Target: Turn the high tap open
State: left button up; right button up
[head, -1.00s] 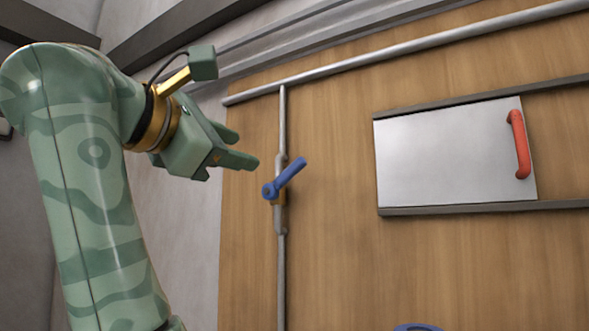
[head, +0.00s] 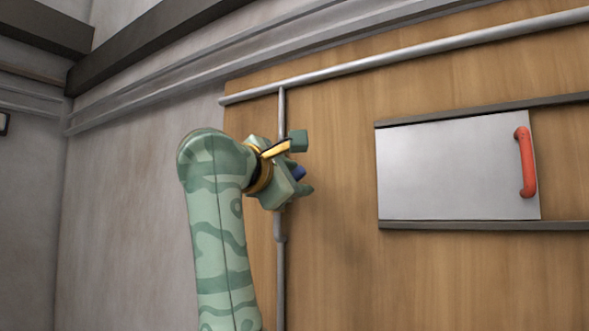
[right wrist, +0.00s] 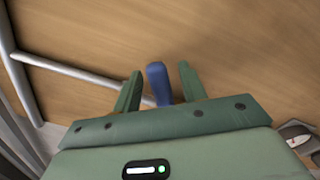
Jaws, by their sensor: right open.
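The tap's blue lever (head: 299,173) is on the vertical grey pipe (head: 281,265) on the wooden wall. In the head view my right gripper (head: 302,182) is at the tap and hides most of it; only a small part of the lever shows. In the right wrist view my right gripper (right wrist: 160,72) is open, with the blue lever (right wrist: 158,82) between its two fingers. The lever looks nearer the left finger; I cannot tell whether they touch. The tap's body is hidden. My left gripper is in neither view.
A horizontal grey pipe (head: 400,56) runs along the top of the wooden wall (head: 340,270). To the right, a pale sliding panel (head: 450,170) with a red handle (head: 525,165) sits between dark rails. The wall between tap and panel is clear.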

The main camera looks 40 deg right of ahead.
jog(key=shift+d, duration=0.1)
grip_shut()
jog(key=shift+w+r+n+p, duration=0.2)
jog(key=shift+r+n+p, duration=0.1)
jog(key=shift+n, duration=0.1)
jog(key=n, duration=0.1)
jog(key=w+r+n, duration=0.1)
jog(key=n, duration=0.1)
jog(key=shift+w+a, duration=0.2)
jog(key=shift+a, duration=0.15)
grip_release()
jog(key=shift+s+r, duration=0.1)
jog(key=shift+s, duration=0.1)
